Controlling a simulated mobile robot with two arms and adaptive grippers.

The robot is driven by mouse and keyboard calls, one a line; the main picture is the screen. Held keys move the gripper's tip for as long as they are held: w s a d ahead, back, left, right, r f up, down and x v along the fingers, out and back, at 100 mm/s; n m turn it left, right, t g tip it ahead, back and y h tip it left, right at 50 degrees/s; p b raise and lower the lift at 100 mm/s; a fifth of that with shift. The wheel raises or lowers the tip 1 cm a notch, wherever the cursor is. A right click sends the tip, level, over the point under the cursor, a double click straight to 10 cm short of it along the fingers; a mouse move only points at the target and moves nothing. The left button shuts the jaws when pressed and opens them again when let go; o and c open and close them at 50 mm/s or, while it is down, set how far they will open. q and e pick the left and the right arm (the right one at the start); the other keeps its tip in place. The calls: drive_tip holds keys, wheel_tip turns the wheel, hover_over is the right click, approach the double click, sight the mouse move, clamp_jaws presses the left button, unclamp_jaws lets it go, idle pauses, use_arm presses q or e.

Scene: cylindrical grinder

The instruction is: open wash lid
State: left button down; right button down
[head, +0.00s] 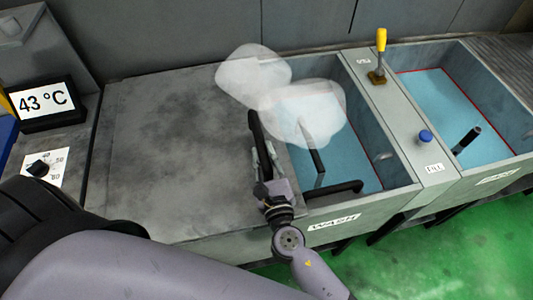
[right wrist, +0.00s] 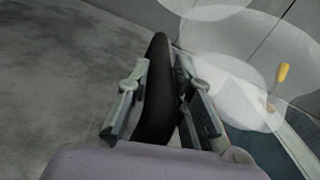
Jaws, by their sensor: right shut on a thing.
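The wash lid (head: 165,150) is a flat, stained grey panel left of the open wash tank (head: 340,185). A black handle (head: 254,128) stands along the lid's right edge. My right gripper (head: 262,162) is at this handle. In the right wrist view the dark handle (right wrist: 157,85) runs between the two fingers of my right gripper (right wrist: 158,100), which is shut on it. The wash tank shows blue liquid, partly hidden by white steam puffs (head: 305,110). My left gripper is not in view.
A second tank (head: 470,105) with blue liquid lies at the right. Between the tanks are a yellow-handled lever (head: 381,55) and a blue knob (head: 425,136). A black display (head: 45,103) reads 43 °C at the left, above a dial (head: 38,168). Green floor (head: 440,250) lies in front.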

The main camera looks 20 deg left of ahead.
drive_tip(key=c, duration=1.5)
unclamp_jaws()
drive_tip(key=shift+o, duration=0.4)
drive_tip(key=shift+d, duration=0.1)
drive_tip(key=v, duration=1.2)
